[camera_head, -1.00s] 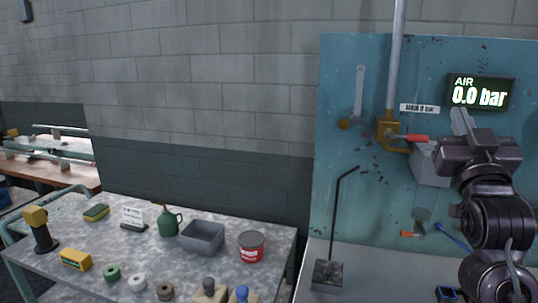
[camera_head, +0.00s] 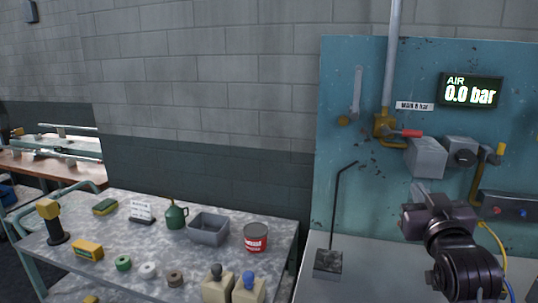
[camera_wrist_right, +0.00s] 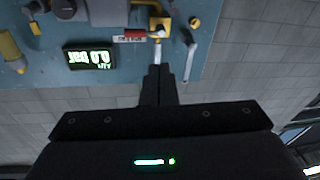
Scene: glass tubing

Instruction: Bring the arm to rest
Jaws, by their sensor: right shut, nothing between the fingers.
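My right gripper (camera_head: 418,190) is in front of the teal panel (camera_head: 345,100), below the grey box. Its fingers point up and are shut with nothing between them. In the right wrist view the closed dark fingers (camera_wrist_right: 158,85) point toward the panel, which looks upside down there. The red-handled valve (camera_head: 408,133) sits at the foot of the pipe, above and apart from the gripper. The air display (camera_head: 470,91) reads 0.0 bar. My left gripper is not in view.
A grey box (camera_head: 427,157), a black knob (camera_head: 462,157) and a control box (camera_head: 508,208) are on the panel. A bent black rod on a block (camera_head: 328,264) stands left of my arm. The left table (camera_head: 75,262) holds a tin, bin, oil can and tape rolls.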

